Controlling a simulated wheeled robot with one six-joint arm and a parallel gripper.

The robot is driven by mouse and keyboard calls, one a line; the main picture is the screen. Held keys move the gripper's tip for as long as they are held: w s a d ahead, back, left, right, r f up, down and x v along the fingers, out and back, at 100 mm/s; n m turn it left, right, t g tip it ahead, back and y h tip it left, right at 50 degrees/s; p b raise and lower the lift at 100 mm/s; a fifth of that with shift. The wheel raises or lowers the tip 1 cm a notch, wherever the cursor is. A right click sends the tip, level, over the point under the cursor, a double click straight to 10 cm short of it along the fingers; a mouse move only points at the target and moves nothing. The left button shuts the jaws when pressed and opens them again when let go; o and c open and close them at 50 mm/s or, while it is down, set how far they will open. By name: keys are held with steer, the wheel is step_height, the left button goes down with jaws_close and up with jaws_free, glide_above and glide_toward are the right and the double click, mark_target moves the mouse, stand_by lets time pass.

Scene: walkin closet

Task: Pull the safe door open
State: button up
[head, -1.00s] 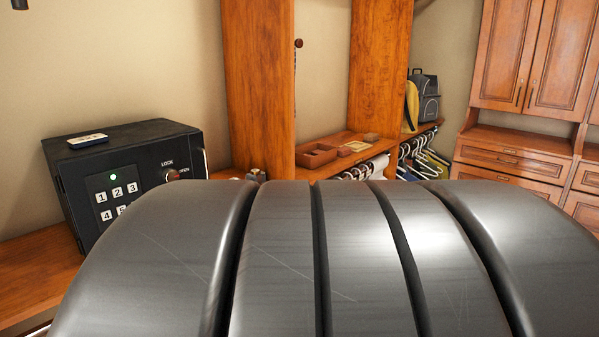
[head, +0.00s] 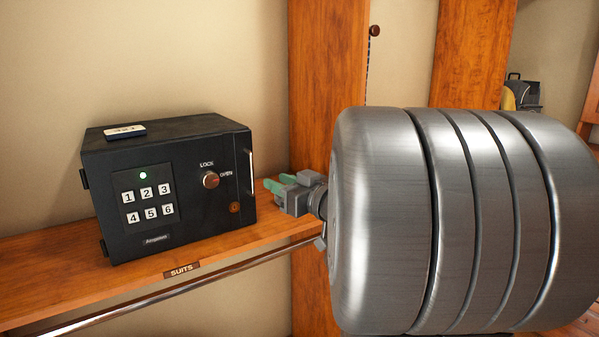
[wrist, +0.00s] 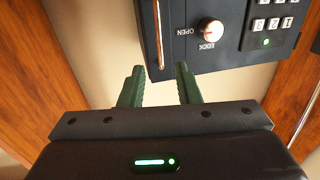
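The black safe (head: 230,130) stands on a wooden shelf, and its door (head: 192,215) looks shut. The door has a number keypad (head: 149,204), a lit green light (head: 143,175) and a round knob (head: 210,180) beside the words LOCK and OPEN. An upright bar handle (head: 251,172) is at the door's right edge. My gripper (head: 272,186) is just right of the handle, its green fingers towards the safe. In the wrist view, which shows the safe upside down, my gripper (wrist: 160,70) is open and empty. The handle (wrist: 159,35) lies ahead, roughly in line with the gap.
A small white tag (head: 124,131) lies on top of the safe. The wooden shelf (head: 50,262) has a SUITS label and a metal rail (head: 170,292) below it. A wooden upright panel (head: 328,80) stands behind my gripper. My large arm link covers the right side.

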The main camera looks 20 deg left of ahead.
mark_target(253, 171)
steer(key=x, duration=0.9)
jaws_close()
